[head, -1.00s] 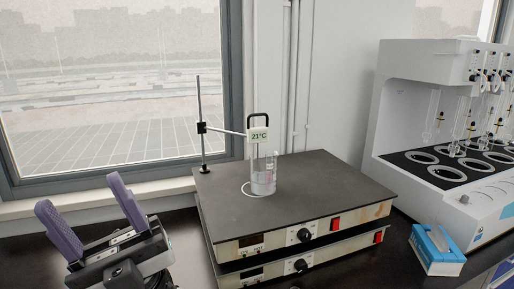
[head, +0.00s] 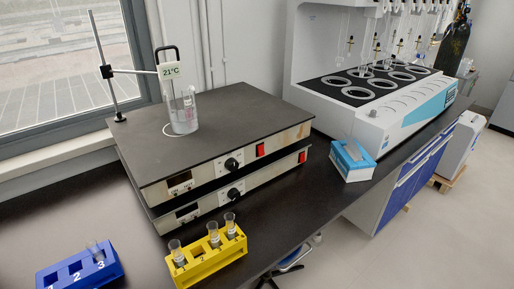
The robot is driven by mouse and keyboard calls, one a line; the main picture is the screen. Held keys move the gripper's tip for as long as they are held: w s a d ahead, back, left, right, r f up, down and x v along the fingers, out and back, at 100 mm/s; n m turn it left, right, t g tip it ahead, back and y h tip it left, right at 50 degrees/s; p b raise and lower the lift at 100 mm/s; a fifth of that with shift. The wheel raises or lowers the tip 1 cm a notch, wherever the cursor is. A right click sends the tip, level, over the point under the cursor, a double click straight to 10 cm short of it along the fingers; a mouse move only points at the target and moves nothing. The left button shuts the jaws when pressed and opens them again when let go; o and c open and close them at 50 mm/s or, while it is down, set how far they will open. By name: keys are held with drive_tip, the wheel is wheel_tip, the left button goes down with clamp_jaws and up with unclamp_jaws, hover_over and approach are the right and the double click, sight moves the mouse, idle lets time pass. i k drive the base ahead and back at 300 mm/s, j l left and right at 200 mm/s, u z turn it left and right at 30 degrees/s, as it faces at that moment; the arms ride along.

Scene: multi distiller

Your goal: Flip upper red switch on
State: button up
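Two flat hot plates are stacked on the black bench. The upper hot plate (head: 225,125) has a dark top, a black knob (head: 232,164) and the upper red switch (head: 260,150) near the right end of its front panel. The lower red switch (head: 302,157) shows at the right end of the lower hot plate's (head: 222,197) front panel. The rocker positions are too small to tell. A glass beaker (head: 183,118) with liquid stands on the upper plate, with a probe and a 21°C display (head: 170,71) above it. My gripper is not in this view.
A yellow rack (head: 208,262) with several tubes stands in front of the hot plates, and a blue rack (head: 80,275) stands at the lower left. A blue-white tissue box (head: 352,162) sits right of the plates. A large white distiller (head: 375,105) fills the bench's right side.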

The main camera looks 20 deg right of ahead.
sight(261, 151)
drive_tip(key=i+z, duration=0.1)
drive_tip(key=z, duration=0.3)
drive_tip(key=i+z, duration=0.1)
drive_tip(key=z, duration=0.3)
drive_tip(key=i+z, duration=0.1)
drive_tip(key=z, duration=0.3)
drive_tip(key=i+z, duration=0.1)
drive_tip(key=z, duration=0.3)
